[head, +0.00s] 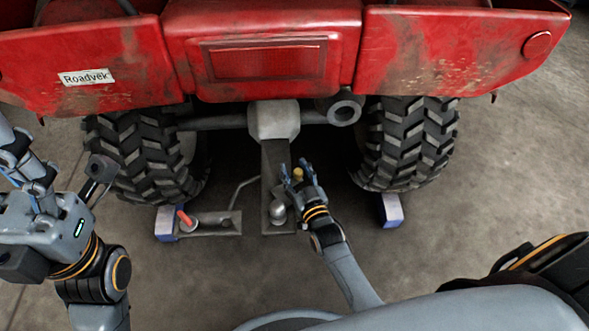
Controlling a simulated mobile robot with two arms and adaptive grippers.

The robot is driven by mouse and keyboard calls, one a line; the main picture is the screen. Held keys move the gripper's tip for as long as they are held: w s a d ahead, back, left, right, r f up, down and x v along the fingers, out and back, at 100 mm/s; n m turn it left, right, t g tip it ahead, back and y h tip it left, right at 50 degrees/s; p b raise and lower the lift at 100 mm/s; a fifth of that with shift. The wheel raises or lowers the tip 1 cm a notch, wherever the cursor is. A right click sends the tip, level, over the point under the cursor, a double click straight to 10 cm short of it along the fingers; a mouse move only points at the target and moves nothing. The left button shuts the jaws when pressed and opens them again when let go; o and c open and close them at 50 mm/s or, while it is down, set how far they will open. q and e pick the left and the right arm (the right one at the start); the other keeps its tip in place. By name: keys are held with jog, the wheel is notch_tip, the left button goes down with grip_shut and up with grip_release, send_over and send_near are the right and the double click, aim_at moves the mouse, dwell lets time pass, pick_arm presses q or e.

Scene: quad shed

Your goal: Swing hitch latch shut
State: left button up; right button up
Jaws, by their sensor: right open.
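The hitch is a grey drawbar plate (277,155) that runs down from under the rear of the red quad. A round metal hitch ball (277,210) sits near its near end. My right gripper (298,172) is open over the right edge of the plate, just beyond the ball. A small yellow knob (298,175) shows between its fingers; I cannot tell whether they touch it. The latch is hard to make out, partly hidden by this gripper. My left gripper (18,165) is at the far left, away from the hitch, its opening unclear.
A flat metal bracket (217,222) with a red handle (184,218) lies left of the plate, with a thin bent rod (240,188) above it. Knobbly tyres (410,142) stand on both sides. A chock (391,210) sits by the right tyre.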

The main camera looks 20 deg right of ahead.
jog(key=s, duration=1.2)
